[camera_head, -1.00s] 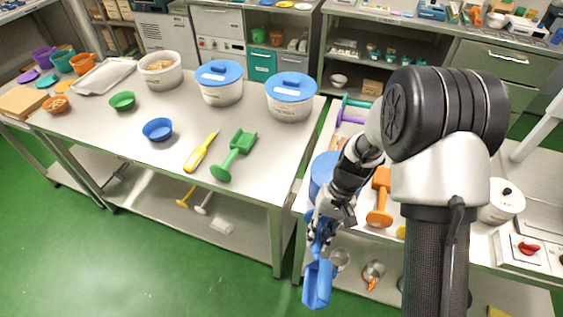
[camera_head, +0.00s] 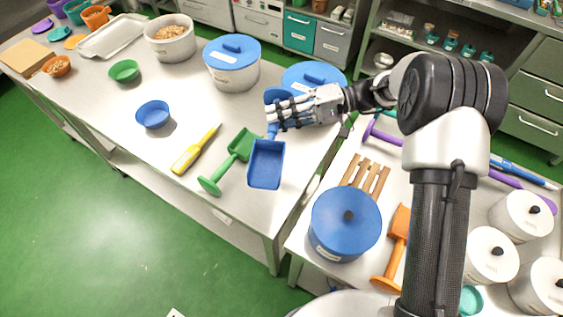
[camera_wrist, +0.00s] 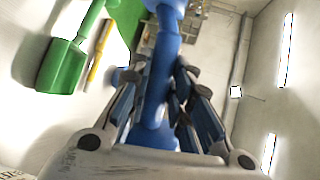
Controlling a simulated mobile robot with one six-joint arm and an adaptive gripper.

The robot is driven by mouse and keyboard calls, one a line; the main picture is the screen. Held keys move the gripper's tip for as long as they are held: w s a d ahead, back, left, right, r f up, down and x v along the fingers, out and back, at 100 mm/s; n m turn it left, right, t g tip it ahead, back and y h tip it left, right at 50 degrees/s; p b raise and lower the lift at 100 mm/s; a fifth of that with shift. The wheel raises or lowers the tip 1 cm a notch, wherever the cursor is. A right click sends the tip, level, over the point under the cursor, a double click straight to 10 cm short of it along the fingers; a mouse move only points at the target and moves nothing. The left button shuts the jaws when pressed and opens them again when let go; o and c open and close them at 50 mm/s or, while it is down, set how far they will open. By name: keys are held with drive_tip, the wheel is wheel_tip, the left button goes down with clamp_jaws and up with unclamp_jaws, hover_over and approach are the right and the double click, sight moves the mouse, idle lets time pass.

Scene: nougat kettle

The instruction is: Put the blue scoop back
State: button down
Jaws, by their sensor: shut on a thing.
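The blue scoop (camera_head: 266,163) is in my gripper (camera_head: 272,118), which is shut on its handle. In the head view its square pan hangs toward the front of the left table, right of the green scoop. I cannot tell whether the pan touches the table. In the wrist view the blue handle (camera_wrist: 160,75) runs between the fingers of my gripper (camera_wrist: 158,95). The green scoop (camera_head: 236,158) lies on the left table, and it also shows in the wrist view (camera_wrist: 62,66).
A yellow-handled tool (camera_head: 195,151) and a blue bowl (camera_head: 153,114) lie left of the green scoop. Blue-lidded tubs (camera_head: 232,65) stand behind. A gap separates this table from the right one, which holds a blue pot (camera_head: 345,222) and an orange scoop (camera_head: 394,250).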

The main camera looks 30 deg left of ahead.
wheel_tip(320, 180, down, 18)
drive_tip(key=b, duration=0.4)
drive_tip(key=shift+s, duration=0.15)
drive_tip(key=shift+f+b, duration=0.15)
drive_tip(key=shift+b, duration=0.15)
drive_tip(key=c, duration=1.9)
unclamp_jaws()
drive_tip(key=shift+f, duration=0.1)
drive_tip(key=o, duration=0.5)
drive_tip(key=shift+c, duration=0.2)
drive_tip(key=shift+r, duration=0.3)
drive_tip(key=p+v, duration=0.1)
drive_tip(key=v, duration=1.1)
drive_tip(key=shift+p, duration=0.4)
